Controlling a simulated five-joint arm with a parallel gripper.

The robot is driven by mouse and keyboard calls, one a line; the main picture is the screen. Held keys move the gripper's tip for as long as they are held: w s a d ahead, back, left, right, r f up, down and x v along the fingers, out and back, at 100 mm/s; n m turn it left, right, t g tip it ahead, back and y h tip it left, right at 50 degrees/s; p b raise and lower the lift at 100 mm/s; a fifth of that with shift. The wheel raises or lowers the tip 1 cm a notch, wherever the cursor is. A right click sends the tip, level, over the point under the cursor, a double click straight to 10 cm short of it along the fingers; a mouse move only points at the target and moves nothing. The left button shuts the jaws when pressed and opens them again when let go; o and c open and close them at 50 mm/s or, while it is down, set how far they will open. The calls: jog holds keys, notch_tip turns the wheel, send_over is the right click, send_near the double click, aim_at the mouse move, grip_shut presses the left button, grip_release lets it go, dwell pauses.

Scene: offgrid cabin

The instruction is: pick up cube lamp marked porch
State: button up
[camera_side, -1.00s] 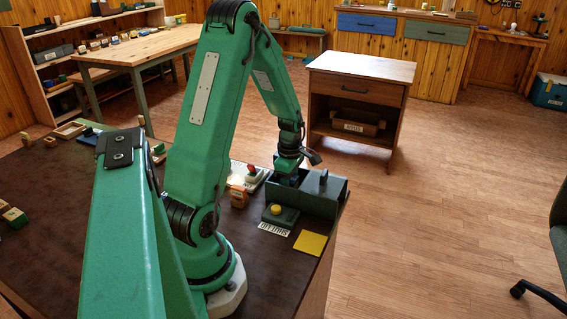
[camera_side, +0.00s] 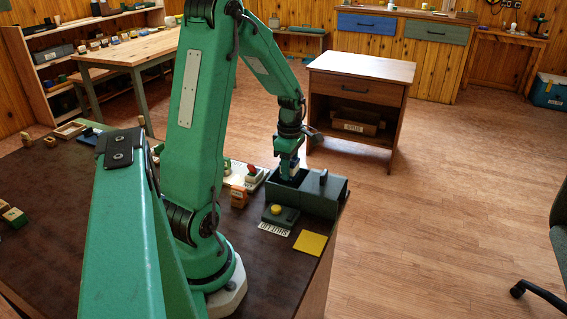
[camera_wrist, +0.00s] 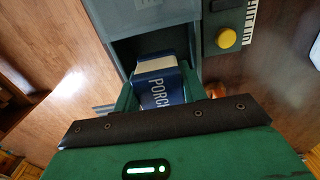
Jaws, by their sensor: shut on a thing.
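The porch cube lamp is a blue and white block (camera_wrist: 160,84) lettered "PORCH" in the wrist view. My gripper (camera_wrist: 165,88) is shut on it, with a green finger on each side. In the side view my gripper (camera_side: 290,170) is over the left, open part of a dark grey-green box (camera_side: 318,197). The lamp shows there only as a small blue and white patch (camera_side: 294,170) between the fingers, at about the height of the box's rim. The wrist view shows the dark opening of the box just beyond the lamp.
A green unit with a yellow button (camera_side: 277,210) stands in front of the box, beside a printed label (camera_side: 274,229). A yellow square (camera_side: 310,243) lies near the table's right edge. A white tray with small blocks (camera_side: 240,176) and an orange-brown block (camera_side: 239,197) are to the left.

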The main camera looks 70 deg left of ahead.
jog(key=shift+r, duration=1.9)
jog(key=shift+r, duration=0.55)
notch_tip(320, 180, up, 5)
jog(key=shift+r, duration=0.1)
jog(key=d+m, duration=0.3)
jog(key=d, duration=2)
jog(key=s+d+m, duration=0.2)
jog(key=s+d, duration=0.5)
jog(key=d, duration=0.1)
jog(key=f, duration=0.5)
jog(key=shift+w+a, duration=0.2)
